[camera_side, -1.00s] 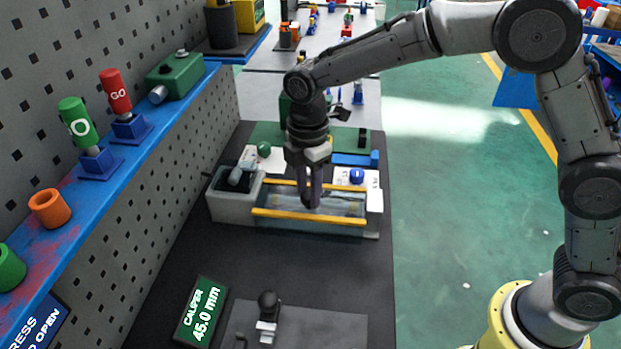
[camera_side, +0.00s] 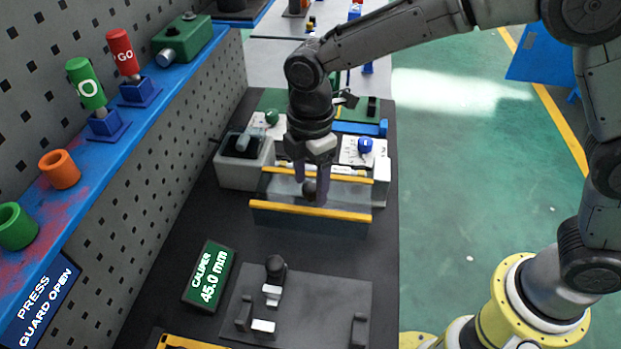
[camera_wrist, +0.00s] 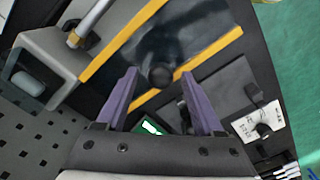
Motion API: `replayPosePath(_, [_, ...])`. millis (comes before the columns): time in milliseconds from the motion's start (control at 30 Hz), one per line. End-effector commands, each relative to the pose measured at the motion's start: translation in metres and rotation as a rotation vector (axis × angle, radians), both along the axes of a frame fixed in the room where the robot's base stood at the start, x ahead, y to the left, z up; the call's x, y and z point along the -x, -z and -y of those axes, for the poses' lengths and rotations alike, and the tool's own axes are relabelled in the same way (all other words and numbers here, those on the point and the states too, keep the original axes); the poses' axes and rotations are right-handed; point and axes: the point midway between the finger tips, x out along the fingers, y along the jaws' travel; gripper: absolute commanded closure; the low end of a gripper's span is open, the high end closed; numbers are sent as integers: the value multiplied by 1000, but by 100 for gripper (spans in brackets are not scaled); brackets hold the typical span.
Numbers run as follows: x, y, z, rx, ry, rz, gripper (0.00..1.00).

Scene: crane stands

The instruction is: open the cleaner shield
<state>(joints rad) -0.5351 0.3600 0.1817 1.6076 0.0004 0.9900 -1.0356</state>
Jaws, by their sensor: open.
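The cleaner shield (camera_side: 345,220) is a see-through grey cover with yellow bars along its long edges. In the side view it sticks out toward the camera, past the front of the light grey end block (camera_side: 244,170). A round dark knob (camera_side: 309,188) sits on it and also shows in the wrist view (camera_wrist: 160,75). My gripper (camera_side: 311,186) is at the shield, with its two purple fingers apart on either side of the knob. I cannot tell whether either finger touches it. The wrist view shows the shield's yellow bar (camera_wrist: 205,62) running slantwise past the fingertips.
A caliper display (camera_side: 209,276) reading 45.0 mm and a dark fixture plate (camera_side: 318,290) lie nearer the camera. A blue shelf (camera_side: 150,115) on the pegboard at left holds green and red pieces and rings. A blue knob (camera_side: 365,145) stands behind the shield.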

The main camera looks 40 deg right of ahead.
Motion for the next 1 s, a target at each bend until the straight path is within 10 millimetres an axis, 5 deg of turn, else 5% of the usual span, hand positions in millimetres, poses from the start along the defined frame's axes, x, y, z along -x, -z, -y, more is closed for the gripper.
replayPosePath(267, [0, -12, 0, 0, 0, 1, 31])
replayPosePath(700, [-1, -101, 0, -2, 0, 4, 31])
replayPosePath(1000, [0, -135, 0, 0, 0, 0, 31])
